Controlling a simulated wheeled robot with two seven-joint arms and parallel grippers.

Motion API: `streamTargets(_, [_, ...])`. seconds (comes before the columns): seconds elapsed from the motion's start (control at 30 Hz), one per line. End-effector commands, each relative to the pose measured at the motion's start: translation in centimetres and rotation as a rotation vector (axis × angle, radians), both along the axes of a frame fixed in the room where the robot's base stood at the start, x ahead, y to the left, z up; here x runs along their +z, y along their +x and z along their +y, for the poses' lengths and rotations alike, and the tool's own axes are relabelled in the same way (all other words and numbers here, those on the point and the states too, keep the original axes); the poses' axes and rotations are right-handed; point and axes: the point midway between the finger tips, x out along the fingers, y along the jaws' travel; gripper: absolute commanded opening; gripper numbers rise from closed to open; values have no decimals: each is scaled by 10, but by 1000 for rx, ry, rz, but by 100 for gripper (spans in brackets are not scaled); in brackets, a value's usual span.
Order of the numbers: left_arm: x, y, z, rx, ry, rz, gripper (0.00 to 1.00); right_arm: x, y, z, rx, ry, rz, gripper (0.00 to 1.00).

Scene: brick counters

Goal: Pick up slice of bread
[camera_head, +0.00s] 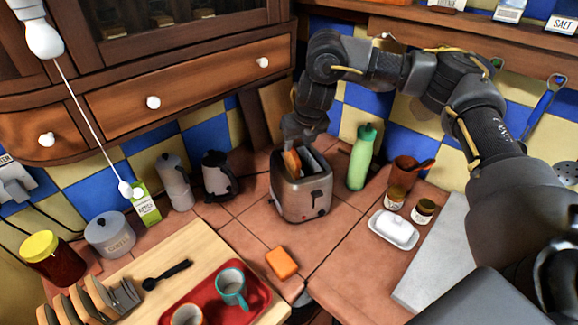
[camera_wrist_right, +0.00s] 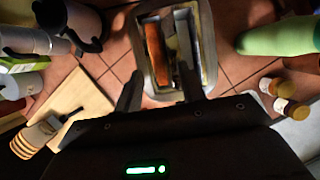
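A silver toaster (camera_head: 305,198) stands on the tiled counter at the middle of the head view. A brown slice of bread (camera_head: 292,161) stands upright in one slot. In the right wrist view the bread (camera_wrist_right: 157,55) fills the left slot of the toaster (camera_wrist_right: 206,92), and the right slot looks empty. My right gripper (camera_head: 297,143) is just above the toaster, pointing down. Any contact with the bread cannot be told. My left gripper is not in view.
An orange sponge-like block (camera_head: 282,262) lies in front.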

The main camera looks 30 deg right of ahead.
Motion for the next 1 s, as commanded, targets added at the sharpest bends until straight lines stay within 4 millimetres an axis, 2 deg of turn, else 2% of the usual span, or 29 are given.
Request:
streamTargets(0.1, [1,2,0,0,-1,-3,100,-10,4,2,3,0,1,40])
streamTargets(0.37, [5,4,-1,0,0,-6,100,-17,7,2,3,-1,2,40])
streamTargets(0.53, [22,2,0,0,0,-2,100,-39,10,0,2,-2,5,40])
streamTargets(0.7, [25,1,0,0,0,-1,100,-59,19,1,4,0,2,40])
streamTargets(0.97, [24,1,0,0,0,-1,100,-63,20,1,5,0,0,40])
streamTargets(1.0, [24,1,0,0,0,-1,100,-63,20,0,5,0,0,36])
